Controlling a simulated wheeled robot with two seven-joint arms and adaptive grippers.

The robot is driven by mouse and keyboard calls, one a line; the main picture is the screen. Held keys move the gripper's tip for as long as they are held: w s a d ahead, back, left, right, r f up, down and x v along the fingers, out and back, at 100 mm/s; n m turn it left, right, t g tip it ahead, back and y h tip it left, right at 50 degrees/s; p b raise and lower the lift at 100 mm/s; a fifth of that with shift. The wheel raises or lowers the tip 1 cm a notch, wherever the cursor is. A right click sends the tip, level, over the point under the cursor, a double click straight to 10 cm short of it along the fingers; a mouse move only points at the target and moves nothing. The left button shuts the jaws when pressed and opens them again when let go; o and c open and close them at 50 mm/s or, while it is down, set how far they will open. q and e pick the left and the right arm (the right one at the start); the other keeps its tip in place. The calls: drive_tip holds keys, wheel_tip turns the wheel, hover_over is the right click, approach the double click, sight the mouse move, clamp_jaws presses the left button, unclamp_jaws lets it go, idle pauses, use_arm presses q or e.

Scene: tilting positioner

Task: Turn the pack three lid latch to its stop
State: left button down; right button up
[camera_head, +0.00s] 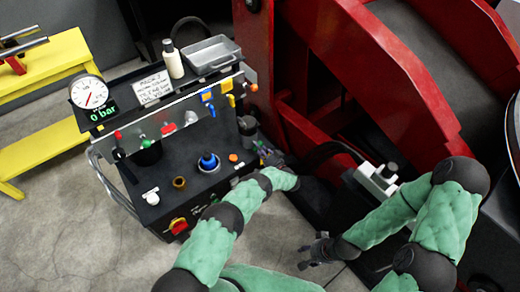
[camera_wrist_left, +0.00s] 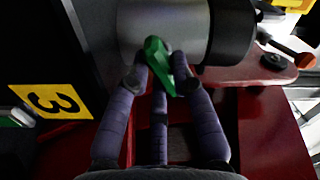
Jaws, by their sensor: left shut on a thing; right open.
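The green latch (camera_wrist_left: 158,65) sits against a light grey cylinder (camera_wrist_left: 165,22) in the left wrist view, with a yellow label marked 3 (camera_wrist_left: 52,101) to the left. My left gripper (camera_wrist_left: 158,82) is shut on the green latch, its purple fingers on either side of it. In the head view my left gripper (camera_head: 272,158) reaches beyond the right side of the control cart; its fingertips and the latch are hard to make out there. My right gripper (camera_head: 312,254) is open and empty above the floor. The latch's stop cannot be told apart.
The black control cart (camera_head: 215,182) carries a gauge (camera_head: 88,92) reading 0 bar, knobs, a bottle (camera_head: 172,60) and a metal tray (camera_head: 210,55). The large red frame (camera_head: 365,85) stands at the right. A yellow bench (camera_head: 45,110) is at the left; the floor front left is clear.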

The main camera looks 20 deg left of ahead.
use_arm(q)
drive_tip(key=n, duration=0.6)
drive_tip(key=shift+d, duration=0.1)
drive_tip(key=n, duration=0.6)
drive_tip(key=shift+r, duration=0.1)
drive_tip(key=shift+n, duration=0.4)
drive_tip(key=c, duration=1.1)
unclamp_jaws()
drive_tip(key=shift+w, duration=0.1)
drive_tip(key=shift+o, duration=0.2)
drive_tip(key=v, duration=1.2)
